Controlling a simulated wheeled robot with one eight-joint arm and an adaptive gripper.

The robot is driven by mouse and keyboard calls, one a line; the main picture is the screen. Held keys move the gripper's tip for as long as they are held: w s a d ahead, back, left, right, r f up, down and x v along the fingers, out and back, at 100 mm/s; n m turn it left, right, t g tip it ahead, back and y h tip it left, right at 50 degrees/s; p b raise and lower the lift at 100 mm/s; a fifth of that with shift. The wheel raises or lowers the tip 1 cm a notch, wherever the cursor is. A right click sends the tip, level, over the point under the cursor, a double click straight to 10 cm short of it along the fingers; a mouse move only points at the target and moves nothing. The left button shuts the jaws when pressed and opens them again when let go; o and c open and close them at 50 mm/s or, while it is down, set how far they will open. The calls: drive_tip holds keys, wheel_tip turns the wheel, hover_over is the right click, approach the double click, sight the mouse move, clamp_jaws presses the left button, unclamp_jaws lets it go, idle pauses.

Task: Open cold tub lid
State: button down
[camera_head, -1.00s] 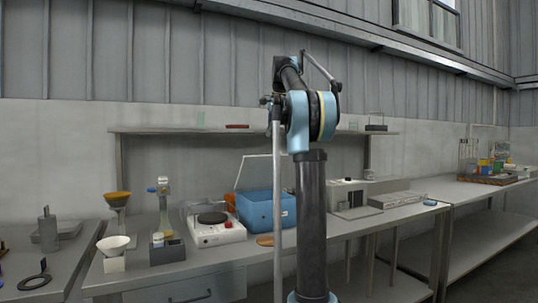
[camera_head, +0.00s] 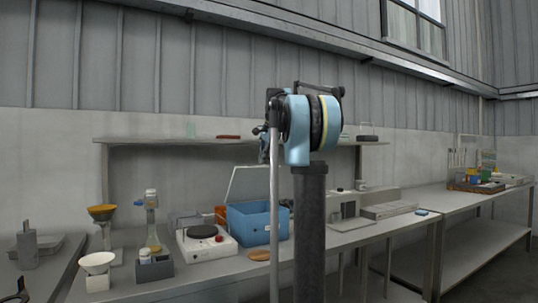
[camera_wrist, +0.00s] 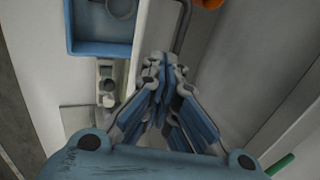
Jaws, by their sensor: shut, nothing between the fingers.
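The cold tub is a blue box (camera_head: 258,225) on the bench in the head view. Its pale lid (camera_head: 259,183) stands raised at the back of the box, tilted up, so the top is open. In the wrist view a blue open box (camera_wrist: 101,49) shows at the upper left, with a ring-shaped thing partly seen inside. My gripper (camera_wrist: 161,62) points up the wrist picture, to the right of and apart from this box. Its fingers are shut with nothing between them. In the head view my arm stands in front of the bench's middle, and the gripper's fingers cannot be made out there.
A white hotplate (camera_head: 205,241) stands left of the tub, with a flat brown disc (camera_head: 259,255) in front. A grey instrument (camera_head: 347,213) and a pale slotted tray (camera_head: 389,210) stand to the right. A shelf (camera_head: 160,141) runs above the bench. A bent grey rod (camera_wrist: 183,25) shows beyond my fingers.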

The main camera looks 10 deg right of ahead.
drive_tip(key=shift+x, duration=1)
drive_tip(key=shift+w+a+r+g, duration=0.2)
drive_tip(key=shift+w+r+g, duration=0.05)
drive_tip(key=shift+w, duration=0.25)
drive_tip(key=shift+w+a+r+g, duration=0.2)
drive_tip(key=shift+w+r+g, duration=0.1)
drive_tip(key=shift+w, duration=0.25)
drive_tip(key=shift+w+a+r+g, duration=0.2)
drive_tip(key=shift+w+r+g, duration=0.05)
drive_tip(key=shift+w, duration=0.25)
drive_tip(key=shift+w+a+r, duration=0.2)
drive_tip(key=shift+w+r, duration=0.05)
drive_tip(key=shift+w, duration=0.35)
drive_tip(key=shift+w+a+r, duration=0.2)
drive_tip(key=shift+w, duration=0.4)
